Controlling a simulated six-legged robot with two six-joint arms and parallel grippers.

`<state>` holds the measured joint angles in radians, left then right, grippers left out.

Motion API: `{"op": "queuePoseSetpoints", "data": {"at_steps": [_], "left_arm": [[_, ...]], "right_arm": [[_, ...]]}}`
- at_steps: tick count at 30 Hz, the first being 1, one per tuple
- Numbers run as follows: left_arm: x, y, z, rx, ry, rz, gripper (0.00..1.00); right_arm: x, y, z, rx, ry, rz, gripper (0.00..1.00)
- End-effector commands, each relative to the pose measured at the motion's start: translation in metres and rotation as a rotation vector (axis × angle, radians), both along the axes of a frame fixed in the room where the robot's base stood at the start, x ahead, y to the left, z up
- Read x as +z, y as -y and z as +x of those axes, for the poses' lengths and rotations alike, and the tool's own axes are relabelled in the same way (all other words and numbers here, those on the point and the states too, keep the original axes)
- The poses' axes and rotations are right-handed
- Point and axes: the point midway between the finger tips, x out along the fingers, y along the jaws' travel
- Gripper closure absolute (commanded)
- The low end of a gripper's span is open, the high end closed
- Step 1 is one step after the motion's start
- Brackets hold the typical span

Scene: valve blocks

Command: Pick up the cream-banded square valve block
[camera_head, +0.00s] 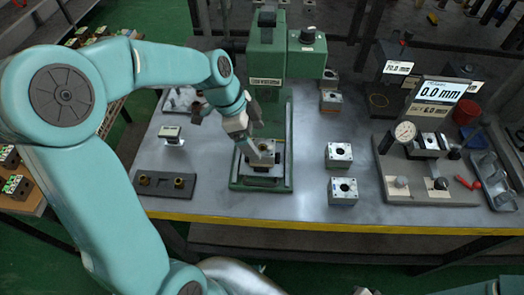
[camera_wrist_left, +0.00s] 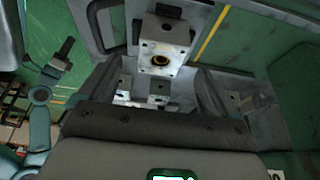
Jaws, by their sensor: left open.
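A square valve block (camera_head: 262,158) with a round hole in its top sits on the green press's base, under my left gripper (camera_head: 247,135). In the left wrist view a pale block with a brass-rimmed hole (camera_wrist_left: 164,41) lies ahead of the left gripper (camera_wrist_left: 158,84), which is open; no block shows held. Two pale square blocks stand right of the press, a far one (camera_head: 339,155) and a near one (camera_head: 342,191). A tan-sided block (camera_head: 331,102) stands behind them. I cannot clearly make out a cream band. A teal arm with a dark end (camera_wrist_left: 62,55) shows small; its jaws are unclear.
The green press column (camera_head: 268,75) rises close behind the left gripper. A dark plate with two brass rings (camera_head: 165,184) and a small block (camera_head: 171,135) lie left. A dial gauge (camera_head: 405,132) stands right.

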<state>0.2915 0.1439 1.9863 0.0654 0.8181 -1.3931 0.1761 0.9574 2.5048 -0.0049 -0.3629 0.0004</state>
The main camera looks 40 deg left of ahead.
Motion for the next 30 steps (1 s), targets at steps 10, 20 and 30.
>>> {"op": "queuePoseSetpoints", "data": {"at_steps": [10,20,30], "left_arm": [[-0.042,0.013,0.009,-0.001,-0.004,-0.003,0.08],[-0.051,0.016,0.013,0.0,0.0,0.0,0.08],[-0.05,0.016,0.013,0.0,0.001,0.0,0.9]], "right_arm": [[0.004,0.0,0.0,0.0,0.0,0.0,1.0],[0.004,0.0,0.0,0.0,0.0,0.0,1.0],[0.004,0.0,0.0,0.0,0.0,0.0,1.0]]}}
